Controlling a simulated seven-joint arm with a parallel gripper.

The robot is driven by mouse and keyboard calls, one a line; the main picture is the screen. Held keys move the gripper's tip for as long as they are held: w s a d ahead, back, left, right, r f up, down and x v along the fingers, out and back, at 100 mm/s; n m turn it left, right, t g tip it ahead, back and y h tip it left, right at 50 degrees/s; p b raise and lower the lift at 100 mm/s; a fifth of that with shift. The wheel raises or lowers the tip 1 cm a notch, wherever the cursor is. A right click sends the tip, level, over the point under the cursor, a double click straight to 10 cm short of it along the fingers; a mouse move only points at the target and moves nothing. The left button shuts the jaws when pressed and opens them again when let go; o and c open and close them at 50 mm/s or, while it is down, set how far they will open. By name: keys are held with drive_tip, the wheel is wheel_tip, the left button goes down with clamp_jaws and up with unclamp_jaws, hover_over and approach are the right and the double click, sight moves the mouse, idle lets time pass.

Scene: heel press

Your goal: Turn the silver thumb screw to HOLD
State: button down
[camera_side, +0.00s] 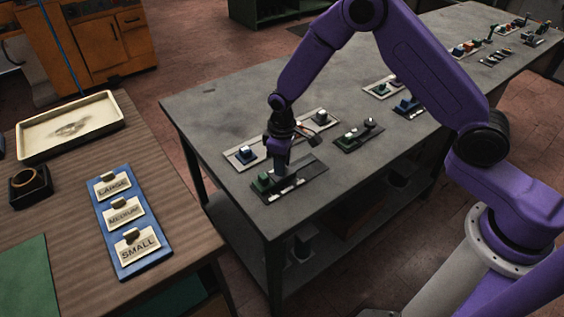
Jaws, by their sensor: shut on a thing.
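My gripper (281,160) points down over a dark fixture plate (312,173) near the front left of the grey table. It is shut on a small part at this plate, which the fingers mostly hide. A green block (263,181) sits at the left end of the same plate, left of my gripper. Small light marks (288,189) run along the plate's front edge; any lettering is too small to read. I cannot make out the silver thumb screw or its setting.
Another dark fixture (359,135) stands to the right, with more fixtures further back. A wooden bench at left holds a tray (30,150) and a blue sign board (122,262). The table's left rear is clear.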

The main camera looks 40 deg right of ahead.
drive_tip(key=m, duration=0.5)
drive_tip(key=shift+m, duration=0.4)
idle(0.4)
drive_tip(key=c, duration=0.8)
unclamp_jaws()
drive_tip(key=shift+c, duration=0.2)
drive_tip(key=shift+r, duration=0.1)
wheel_tip(320, 180, up, 17)
drive_tip(key=shift+r, duration=0.15)
